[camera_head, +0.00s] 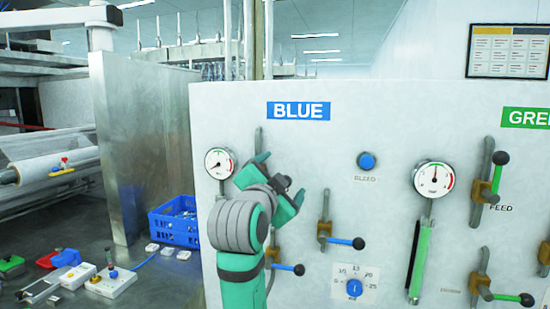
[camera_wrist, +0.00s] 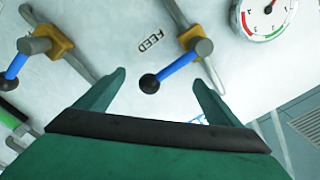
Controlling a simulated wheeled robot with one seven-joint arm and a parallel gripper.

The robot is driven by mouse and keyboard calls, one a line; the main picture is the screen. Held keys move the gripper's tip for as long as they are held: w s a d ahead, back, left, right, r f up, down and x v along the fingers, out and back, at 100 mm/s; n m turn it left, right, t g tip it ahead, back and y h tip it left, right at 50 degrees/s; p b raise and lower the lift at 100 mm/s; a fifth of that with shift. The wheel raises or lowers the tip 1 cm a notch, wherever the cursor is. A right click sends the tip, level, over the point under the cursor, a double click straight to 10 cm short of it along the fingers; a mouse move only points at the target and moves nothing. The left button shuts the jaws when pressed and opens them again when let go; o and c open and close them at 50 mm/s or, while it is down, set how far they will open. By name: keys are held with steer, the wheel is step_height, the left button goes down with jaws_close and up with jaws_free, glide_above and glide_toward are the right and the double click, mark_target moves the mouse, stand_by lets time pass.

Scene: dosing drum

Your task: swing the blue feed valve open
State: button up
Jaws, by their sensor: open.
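The blue feed valve shows in the wrist view as a blue lever (camera_wrist: 178,66) with a black ball knob, on a tan body (camera_wrist: 195,38) beside the word FEED. My gripper (camera_wrist: 158,77) is open, its two fingers pointing at the panel with the knob in the gap between them as seen from the wrist. I cannot tell how far the knob is from the fingers in depth. In the head view my gripper (camera_head: 283,175) is in front of the panel under the BLUE sign and hides most of this valve.
Other blue-handled valves are close by on the white panel (camera_head: 310,145), one to the right (camera_head: 345,242) and one below (camera_head: 287,267). A round gauge (camera_head: 219,163) is left of my gripper. A blue crate (camera_head: 175,228) stands left of the panel.

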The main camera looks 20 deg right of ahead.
steer(key=shift+w+a+r, duration=0.1)
steer(key=shift+r, duration=0.85)
